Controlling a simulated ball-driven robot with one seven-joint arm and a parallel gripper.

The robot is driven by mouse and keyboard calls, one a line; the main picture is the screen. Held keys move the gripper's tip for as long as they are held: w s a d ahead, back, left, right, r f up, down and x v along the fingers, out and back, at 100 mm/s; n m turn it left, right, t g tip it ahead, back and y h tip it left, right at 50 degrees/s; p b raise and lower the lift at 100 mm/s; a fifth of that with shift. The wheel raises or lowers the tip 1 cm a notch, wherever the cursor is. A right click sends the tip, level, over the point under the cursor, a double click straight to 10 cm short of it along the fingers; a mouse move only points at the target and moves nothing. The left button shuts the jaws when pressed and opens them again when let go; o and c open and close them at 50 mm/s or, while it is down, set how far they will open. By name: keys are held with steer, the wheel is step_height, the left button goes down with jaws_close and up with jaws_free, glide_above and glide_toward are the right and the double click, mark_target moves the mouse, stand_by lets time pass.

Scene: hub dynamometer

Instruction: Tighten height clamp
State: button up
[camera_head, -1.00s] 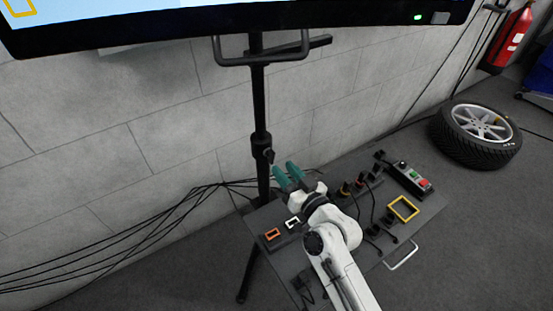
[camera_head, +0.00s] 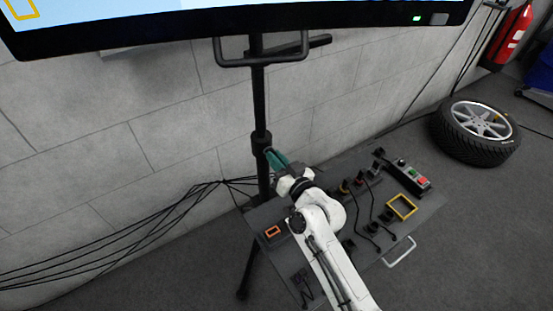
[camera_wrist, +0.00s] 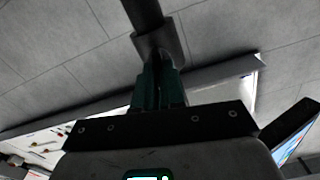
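The height clamp is a black collar (camera_head: 262,141) on the upright black pole; it also shows in the wrist view (camera_wrist: 157,42). My gripper (camera_head: 274,158) has its green fingers right at the collar's lower side, pointing up and left. In the wrist view the fingers (camera_wrist: 158,70) stand close together, with a narrow dark gap, and their tips meet the collar. They look shut on the clamp's small knob, which is hidden between them.
The pole (camera_head: 259,100) carries a large screen (camera_head: 240,30) above. Cables hang at the left. A wheel (camera_head: 476,131) lies on the floor at right.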

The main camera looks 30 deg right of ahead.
jaws_close()
steer(key=shift+m, duration=0.5)
steer(key=shift+d+f+m+p, duration=0.15)
steer(key=shift+m+p, duration=0.55)
steer(key=shift+m, duration=3)
steer(key=shift+d+f+m+p, duration=0.1)
steer(key=shift+m+p, duration=0.6)
steer(key=shift+m, duration=3)
steer(key=o, duration=0.6)
jaws_free()
steer(key=shift+c, duration=0.2)
